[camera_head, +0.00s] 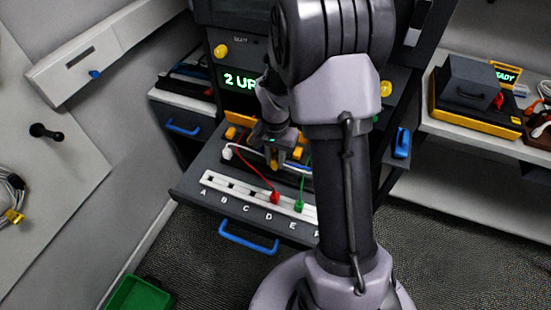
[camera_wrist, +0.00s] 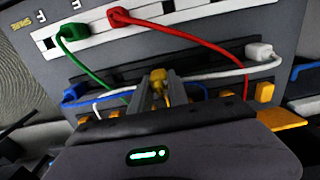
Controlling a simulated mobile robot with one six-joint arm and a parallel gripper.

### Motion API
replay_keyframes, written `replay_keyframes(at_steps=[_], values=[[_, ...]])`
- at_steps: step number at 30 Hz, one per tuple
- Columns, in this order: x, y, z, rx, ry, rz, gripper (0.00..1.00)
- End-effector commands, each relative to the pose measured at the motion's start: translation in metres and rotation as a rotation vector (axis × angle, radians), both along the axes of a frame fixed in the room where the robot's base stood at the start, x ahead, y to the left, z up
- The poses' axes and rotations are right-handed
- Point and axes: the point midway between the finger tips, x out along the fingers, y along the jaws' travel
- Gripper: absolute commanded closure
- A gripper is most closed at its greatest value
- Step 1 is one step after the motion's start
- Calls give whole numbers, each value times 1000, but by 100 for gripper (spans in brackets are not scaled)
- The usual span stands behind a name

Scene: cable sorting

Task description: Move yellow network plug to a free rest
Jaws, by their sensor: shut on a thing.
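My gripper (camera_head: 274,153) hangs over the pulled-out shelf of the cabinet. In the wrist view my gripper (camera_wrist: 156,92) is shut on the yellow network plug (camera_wrist: 157,77), whose tip shows between the fingers. The white rest strip (camera_head: 240,188) lies along the shelf's front, above the letters A onwards. A red plug (camera_head: 275,197) sits at D and a green plug (camera_head: 299,206) at E. The slots at A, B and C look empty. My arm hides the strip's right end in the head view. The yellow plug is held behind the strip, apart from it.
A white plug (camera_head: 227,152) and a blue plug (camera_wrist: 72,93) are at the row behind the strip. Red, green, white and blue cables cross near my gripper. A blue handle (camera_head: 248,238) juts from the shelf front. The lit panel (camera_head: 240,81) stands behind.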

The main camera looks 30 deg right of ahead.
Motion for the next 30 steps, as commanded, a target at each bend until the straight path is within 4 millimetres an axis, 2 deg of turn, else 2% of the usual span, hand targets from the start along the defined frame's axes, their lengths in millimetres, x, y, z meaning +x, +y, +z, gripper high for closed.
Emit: replay_keyframes(at_steps=[30], values=[[0, 0, -10, 0, 0, 0, 100]])
